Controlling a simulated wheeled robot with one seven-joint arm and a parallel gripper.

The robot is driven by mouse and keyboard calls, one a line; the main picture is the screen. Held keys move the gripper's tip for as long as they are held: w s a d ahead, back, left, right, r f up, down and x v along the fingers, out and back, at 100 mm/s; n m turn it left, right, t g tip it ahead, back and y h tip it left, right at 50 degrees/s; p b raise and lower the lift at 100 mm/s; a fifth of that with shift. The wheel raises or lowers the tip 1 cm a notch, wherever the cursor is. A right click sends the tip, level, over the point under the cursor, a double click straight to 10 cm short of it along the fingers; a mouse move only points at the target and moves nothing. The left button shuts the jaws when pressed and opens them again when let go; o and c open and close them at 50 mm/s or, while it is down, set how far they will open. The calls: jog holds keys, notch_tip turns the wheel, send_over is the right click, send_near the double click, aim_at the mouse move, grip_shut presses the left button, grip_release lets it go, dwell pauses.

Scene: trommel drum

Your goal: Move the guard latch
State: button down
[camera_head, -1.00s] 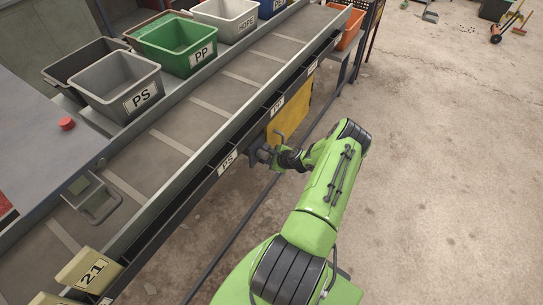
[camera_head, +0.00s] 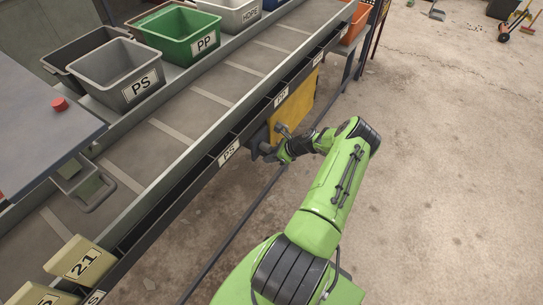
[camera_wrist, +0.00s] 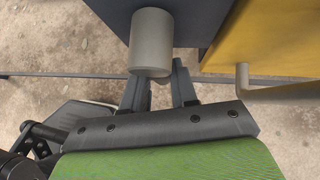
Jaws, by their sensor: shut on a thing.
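The yellow guard panel (camera_head: 297,105) hangs under the near side of the conveyor and also shows at the right of the wrist view (camera_wrist: 275,40). In the wrist view a grey cylindrical knob (camera_wrist: 150,42), which looks like the latch, stands out beside a dark box-like part (camera_wrist: 205,20). My gripper (camera_wrist: 160,88) has its two dark fingers at the knob's lower end and is shut on it; the contact itself is partly hidden. In the head view my gripper (camera_head: 270,151) is at the panel's lower left, close under the conveyor edge.
A bent pale rod (camera_wrist: 243,78) sticks out at the guard's edge. The conveyor (camera_head: 190,112) runs diagonally, with a grey PS bin (camera_head: 115,70) and green PP bin (camera_head: 180,38) behind it. A dark rail (camera_head: 235,225) runs low beside it.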

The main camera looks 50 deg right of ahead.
jog(key=shift+w+a+r, duration=0.1)
jog(key=shift+w, duration=0.05)
jog(key=c, duration=0.9)
grip_release()
jog(key=p+v, duration=0.4)
jog(key=v, duration=1.1)
jog(key=shift+s+r, duration=0.15)
jog(key=shift+s, duration=0.2)
